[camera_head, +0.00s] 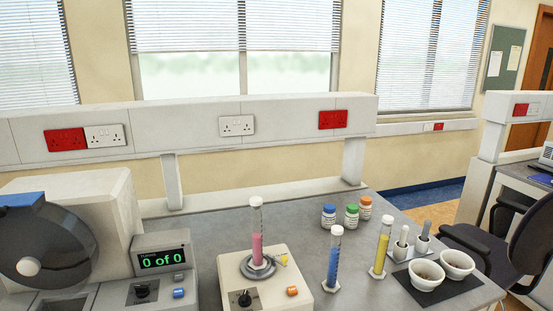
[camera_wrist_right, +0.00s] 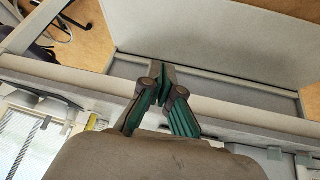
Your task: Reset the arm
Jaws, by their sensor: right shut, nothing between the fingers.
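My right gripper (camera_wrist_right: 160,72) shows in the right wrist view. Its dark fingers with green pads meet at the tips, and nothing is between them. It points at a pale panel and ledge (camera_wrist_right: 215,95), with no lab item close to the fingertips. Neither of my arms nor grippers shows in the head view. My left gripper is in no view.
The grey bench (camera_head: 205,240) holds a tablet machine (camera_head: 90,215) with a "0 of 0" display. A stirrer (camera_head: 265,290) carries a pink cylinder (camera_head: 257,235). Blue (camera_head: 333,260) and yellow (camera_head: 381,250) cylinders, bottles (camera_head: 351,217) and mortars (camera_head: 427,275) stand rightward.

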